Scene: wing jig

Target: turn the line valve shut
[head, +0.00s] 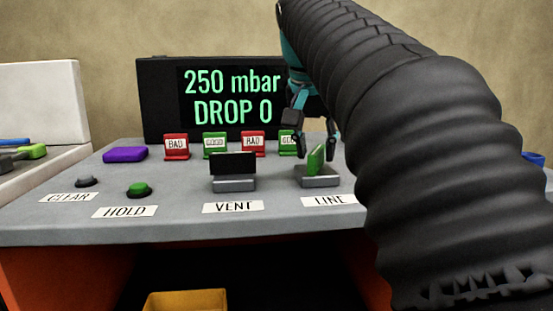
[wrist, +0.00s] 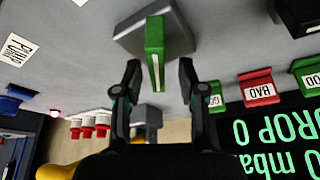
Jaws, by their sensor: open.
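The line valve has a green upright handle (head: 317,159) on a grey block (head: 320,181) behind the LINE label (head: 329,201). The handle points roughly front to back, while the vent valve's black handle (head: 233,163) lies crosswise. My gripper (head: 313,143) is open just behind and above the line valve. My arm hides the area right of the valve.
The screen (head: 230,97) reads 250 mbar, DROP 0. Red and green tags, such as the red one (head: 176,148), stand in front of it. A purple block (head: 125,154), a green HOLD button (head: 139,188) and a dark CLEAR button (head: 86,182) are at left.

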